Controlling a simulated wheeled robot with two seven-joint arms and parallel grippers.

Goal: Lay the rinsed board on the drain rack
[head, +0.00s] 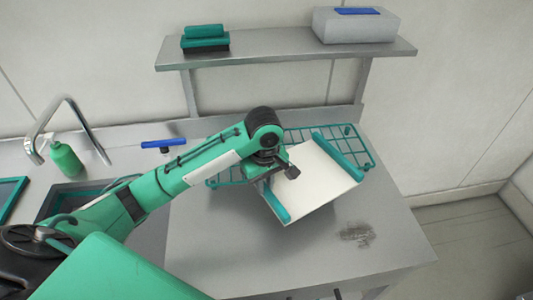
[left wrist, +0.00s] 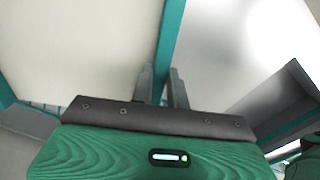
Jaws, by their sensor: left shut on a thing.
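The board (head: 318,180) is a white slab with teal strips along two opposite edges. My left gripper (head: 268,187) is shut on its near-left teal edge. The left wrist view shows the two dark fingers (left wrist: 162,84) on either side of the teal strip, with the pale board (left wrist: 85,50) beside it. The drain rack (head: 350,142) is a teal wire frame on the counter, under and behind the board. The board covers much of the rack. The board looks tilted, and I cannot tell whether it touches the rack. My right gripper is not in view.
A metal shelf (head: 280,47) above the rack holds a teal block (head: 205,36) and a grey box (head: 352,26). A faucet (head: 62,125), green bottle (head: 66,159) and blue-handled tool (head: 163,143) are at left.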

